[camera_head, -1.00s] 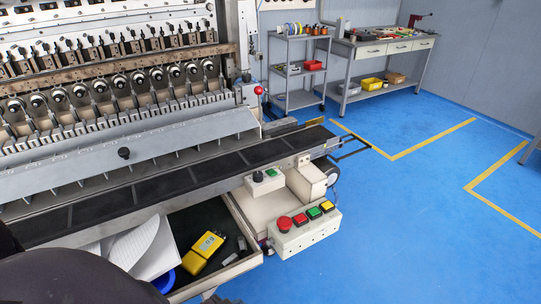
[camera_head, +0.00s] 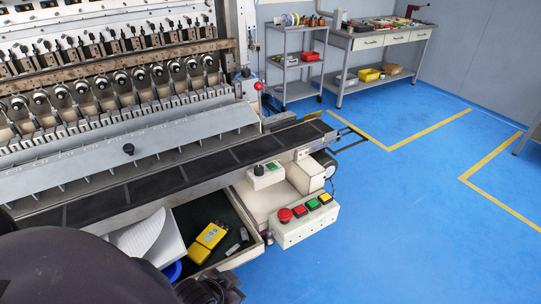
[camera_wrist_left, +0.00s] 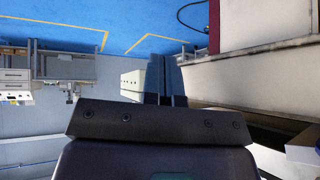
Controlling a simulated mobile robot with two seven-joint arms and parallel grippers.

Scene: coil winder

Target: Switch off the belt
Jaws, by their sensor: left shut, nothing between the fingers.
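The black belt (camera_head: 160,184) runs along the front of the winding machine. My right gripper is not in view.
A grey cart (camera_head: 290,62) and a workbench (camera_head: 385,42) stand at the back. Blue floor to the right is clear.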

